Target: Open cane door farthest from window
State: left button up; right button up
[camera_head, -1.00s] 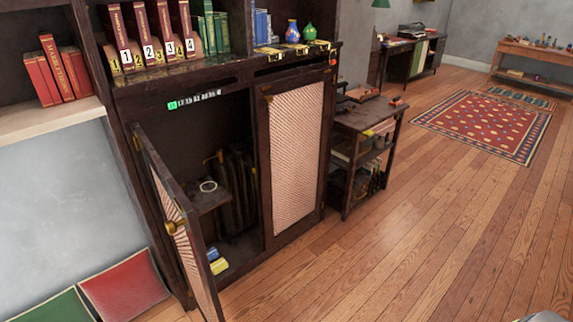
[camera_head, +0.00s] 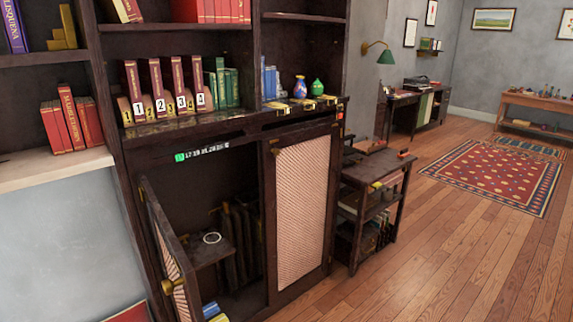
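The dark wooden cabinet has two cane doors. The left cane door (camera_head: 172,265) stands swung open toward me, with a brass knob on its face. The right cane door (camera_head: 301,212) is shut, its pale woven panel facing me. Inside the open side are a small shelf (camera_head: 205,252) with a white ring (camera_head: 211,238) on it, some dark upright shapes, and blue and yellow items (camera_head: 213,312) at the bottom. No window shows in this view. Neither of my grippers is in view.
Numbered books (camera_head: 166,88) and two small vases (camera_head: 309,87) stand on the shelves above. A dark side table (camera_head: 371,190) stands close to the right of the cabinet. The wooden floor (camera_head: 455,260) and patterned rug (camera_head: 493,176) to the right are clear.

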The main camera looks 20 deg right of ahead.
aim_at(300, 167)
jog(key=i+l, duration=0.15)
jog(key=l, duration=0.25)
jog(key=i+l, duration=0.15)
jog(key=l, duration=0.25)
jog(key=i+l, duration=0.15)
jog(key=l, duration=0.25)
jog(key=i+l, duration=0.15)
jog(key=l, duration=0.25)
jog(key=i+l, duration=0.15)
jog(key=l, duration=0.25)
